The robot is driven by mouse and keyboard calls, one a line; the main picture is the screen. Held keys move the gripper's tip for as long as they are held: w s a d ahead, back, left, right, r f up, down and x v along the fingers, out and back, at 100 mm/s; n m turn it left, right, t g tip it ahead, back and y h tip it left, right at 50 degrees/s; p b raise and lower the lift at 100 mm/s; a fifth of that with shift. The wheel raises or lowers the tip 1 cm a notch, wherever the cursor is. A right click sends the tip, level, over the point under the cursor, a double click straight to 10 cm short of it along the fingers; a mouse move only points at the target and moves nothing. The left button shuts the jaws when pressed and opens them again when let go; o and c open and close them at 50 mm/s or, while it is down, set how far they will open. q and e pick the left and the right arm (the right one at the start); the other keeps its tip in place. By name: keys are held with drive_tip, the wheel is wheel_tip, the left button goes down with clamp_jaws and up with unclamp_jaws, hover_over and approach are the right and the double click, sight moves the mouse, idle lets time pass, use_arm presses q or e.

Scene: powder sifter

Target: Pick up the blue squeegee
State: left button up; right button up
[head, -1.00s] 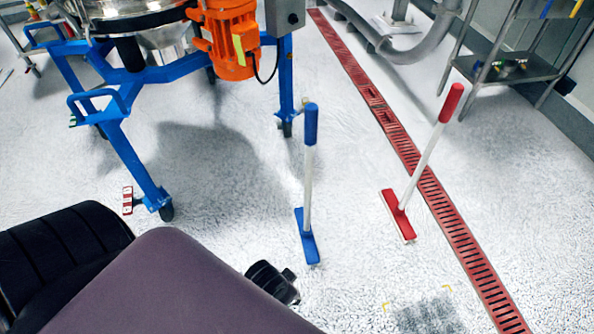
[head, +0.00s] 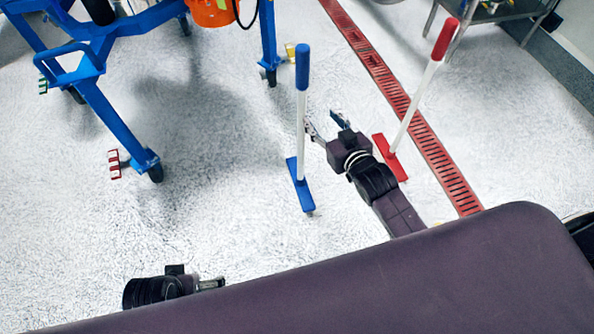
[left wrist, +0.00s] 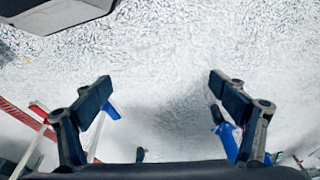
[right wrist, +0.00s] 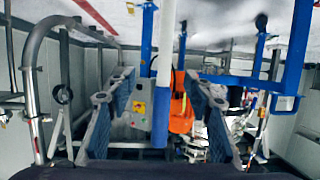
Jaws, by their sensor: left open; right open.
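The blue squeegee stands upright on the floor, with a blue handle, white shaft (head: 301,128) and blue foot. My right gripper (head: 325,126) is open just right of the shaft, its fingertips close to it. In the right wrist view, the squeegee's blue handle and white shaft (right wrist: 167,45) show between the spread fingers (right wrist: 163,100); contact cannot be told. My left gripper (head: 212,283) is low at the left of the head view, partly hidden by my body. The left wrist view shows it open and empty (left wrist: 165,92). There, the squeegee's foot (left wrist: 110,109) shows partly behind one finger.
A red squeegee (head: 414,105) stands right of my right gripper, close to the red floor drain (head: 405,108). A blue wheeled frame (head: 115,115) with an orange motor (head: 212,12) stands at the left. A metal table (head: 510,12) is at the back right. Floor between is clear.

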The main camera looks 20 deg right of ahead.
sight(306, 66)
drive_tip(key=w+r+t, duration=0.1)
drive_tip(key=r, duration=0.2)
drive_tip(key=w+r+t+y, duration=0.1)
drive_tip(key=r, duration=0.2)
drive_tip(key=w+a+r+t, duration=0.1)
drive_tip(key=w+r, duration=0.1)
drive_tip(key=r, duration=0.1)
drive_tip(key=shift+w+a+r+n, duration=0.1)
drive_tip(key=shift+r+n, duration=0.15)
drive_tip(key=shift+n, duration=0.05)
drive_tip(key=shift+w+r+y, duration=0.25)
drive_tip(key=shift+w+y, duration=0.05)
drive_tip(key=shift+y, duration=0.1)
drive_tip(key=shift+w+a+b, duration=0.25)
drive_tip(key=shift+w+b, duration=0.15)
drive_tip(key=shift+w, duration=0.7)
use_arm(q)
drive_tip(key=b+v, duration=0.1)
drive_tip(key=v, duration=0.6)
drive_tip(key=shift+w+a+r, duration=0.25)
drive_tip(key=shift+a+r, duration=0.05)
drive_tip(key=shift+r, duration=0.05)
use_arm(e)
drive_tip(key=shift+w+a+r, duration=0.1)
drive_tip(key=shift+w+a, duration=0.1)
drive_tip(key=shift+w, duration=1)
drive_tip(key=shift+w+a+r, duration=0.1)
drive_tip(key=shift+w+a, duration=0.05)
drive_tip(key=shift+w, duration=1.05)
